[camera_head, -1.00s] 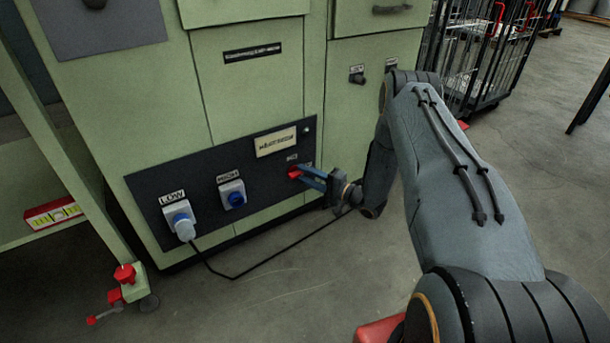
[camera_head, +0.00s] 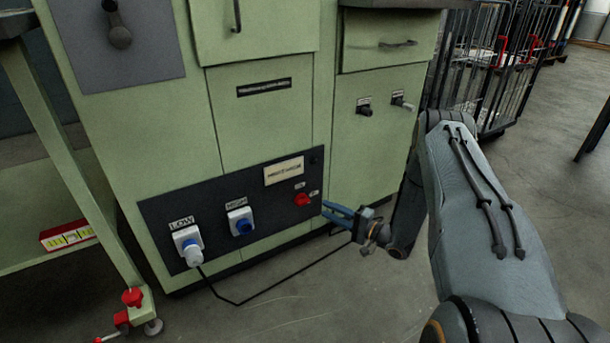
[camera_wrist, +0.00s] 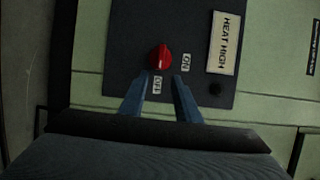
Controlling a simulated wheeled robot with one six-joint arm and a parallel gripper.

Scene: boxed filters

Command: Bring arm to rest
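My gripper (camera_head: 326,210) has blue fingers and is just right of the red knob (camera_head: 302,199) on the dark control panel (camera_head: 272,211). In the wrist view the two fingers (camera_wrist: 160,84) are apart with nothing between them, and the red knob (camera_wrist: 160,57) is beyond their tips, clear of them. ON and OFF labels are beside the knob. A HEAT HIGH plate (camera_wrist: 225,43) is on the panel, with a small dark round lamp (camera_wrist: 215,88) near it. My arm stretches out from the lower right.
The green cabinet (camera_head: 265,128) fills the middle. A white plug (camera_head: 190,249) sits in the LOW socket, its black cable (camera_head: 290,277) running across the floor. The HIGH socket (camera_head: 241,222) is left of the knob. A wire cage cart (camera_head: 492,70) stands behind right.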

